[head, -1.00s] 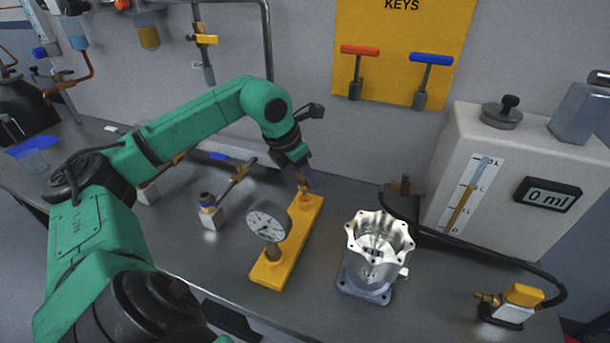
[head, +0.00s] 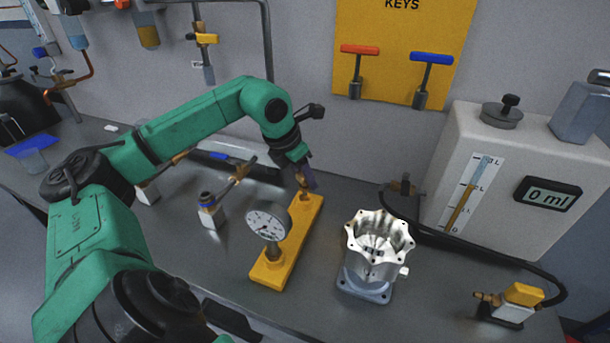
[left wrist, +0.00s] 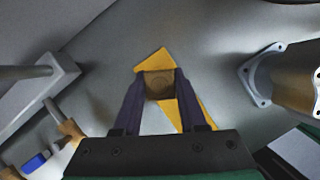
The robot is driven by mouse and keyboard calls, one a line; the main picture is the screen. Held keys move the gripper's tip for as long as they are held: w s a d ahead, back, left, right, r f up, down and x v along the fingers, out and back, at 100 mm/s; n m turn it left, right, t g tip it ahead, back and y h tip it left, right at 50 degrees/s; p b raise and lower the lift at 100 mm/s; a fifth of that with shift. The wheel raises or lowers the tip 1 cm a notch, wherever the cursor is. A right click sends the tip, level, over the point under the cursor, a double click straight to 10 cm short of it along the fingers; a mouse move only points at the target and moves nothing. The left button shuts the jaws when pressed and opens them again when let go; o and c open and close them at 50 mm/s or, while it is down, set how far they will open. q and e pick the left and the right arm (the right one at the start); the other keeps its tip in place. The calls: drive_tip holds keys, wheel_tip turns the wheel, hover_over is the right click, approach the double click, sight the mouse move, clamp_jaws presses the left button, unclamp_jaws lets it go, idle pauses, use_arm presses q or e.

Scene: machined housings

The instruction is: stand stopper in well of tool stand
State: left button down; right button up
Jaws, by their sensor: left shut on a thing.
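The tool stand (head: 288,252) is a long yellow base on the grey bench, with a round dial gauge on a post near its front end. My left gripper (head: 306,184) is over the far end of the stand, pointing down. It is shut on a small brown stopper (left wrist: 160,84), which shows between the dark fingers in the left wrist view. The stopper's lower part is at the stand's far end; whether it is inside the well or just above it I cannot tell. The yellow stand (left wrist: 153,63) also shows beyond the fingers. My right gripper is not in view.
A silver machined housing (head: 372,262) stands right of the tool stand. A small fitting with a brass rod (head: 211,212) lies left of it. A white tank (head: 520,165) with a black hose is at the right. Bare bench lies in front of the housing.

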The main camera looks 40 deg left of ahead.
sight(305, 187)
use_arm(q)
drive_tip(key=shift+f+b, duration=1.4)
drive_tip(key=shift+f, duration=0.25)
drive_tip(key=shift+c, duration=1.9)
unclamp_jaws()
drive_tip(key=b+v, duration=0.1)
drive_tip(key=v, duration=0.4)
drive_tip(key=shift+a+r, duration=0.15)
drive_tip(key=shift+r, duration=0.15)
drive_tip(key=v, duration=0.9)
